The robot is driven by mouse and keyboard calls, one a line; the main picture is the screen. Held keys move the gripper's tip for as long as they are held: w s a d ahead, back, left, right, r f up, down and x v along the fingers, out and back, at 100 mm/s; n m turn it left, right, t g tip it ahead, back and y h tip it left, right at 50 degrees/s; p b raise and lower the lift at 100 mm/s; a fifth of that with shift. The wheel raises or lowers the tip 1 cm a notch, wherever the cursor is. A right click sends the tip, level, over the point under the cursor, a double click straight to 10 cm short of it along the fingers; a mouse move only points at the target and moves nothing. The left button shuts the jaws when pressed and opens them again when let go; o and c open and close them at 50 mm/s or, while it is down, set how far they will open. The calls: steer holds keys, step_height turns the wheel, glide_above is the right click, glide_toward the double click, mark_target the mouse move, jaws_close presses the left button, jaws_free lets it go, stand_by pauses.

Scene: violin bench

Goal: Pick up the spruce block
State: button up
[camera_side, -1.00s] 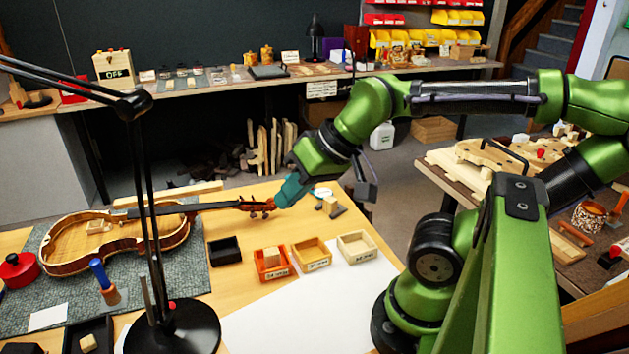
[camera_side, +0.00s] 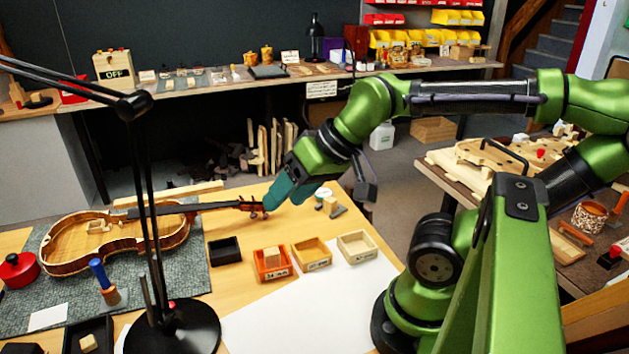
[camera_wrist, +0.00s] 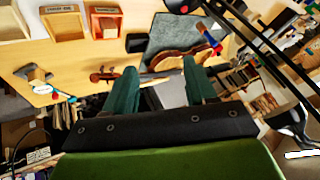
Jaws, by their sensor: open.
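Pale wooden blocks show in the side view. One (camera_side: 271,254) sits in the orange tray (camera_side: 287,270), and another (camera_side: 88,343) lies in a black tray (camera_side: 68,349) at the bottom left. A small pale piece (camera_side: 97,226) is on the violin body. I cannot tell by looks which one is spruce. My gripper (camera_side: 272,203) has teal fingers, pointing down-left above the bench near the violin's scroll. In the wrist view its two fingers (camera_wrist: 160,66) stand apart with nothing held between them. The orange tray also shows in the wrist view (camera_wrist: 93,18).
The violin (camera_side: 75,255) lies on a grey mat (camera_side: 190,275). An empty black tray (camera_side: 225,259), a wooden tray (camera_side: 322,262) and a pale tray (camera_side: 369,254) flank the orange one. A black lamp (camera_side: 185,335) stands in front. White paper (camera_side: 310,315) is clear.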

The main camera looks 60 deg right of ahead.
steer(key=g+h, duration=0.2)
steer(key=g, duration=0.5)
glide_above(329, 198)
step_height(329, 198, down, 7)
step_height(329, 198, down, 17)
steer(key=shift+w+r, duration=0.1)
steer(key=shift+r, duration=0.1)
jaws_close()
steer(key=shift+r, duration=0.15)
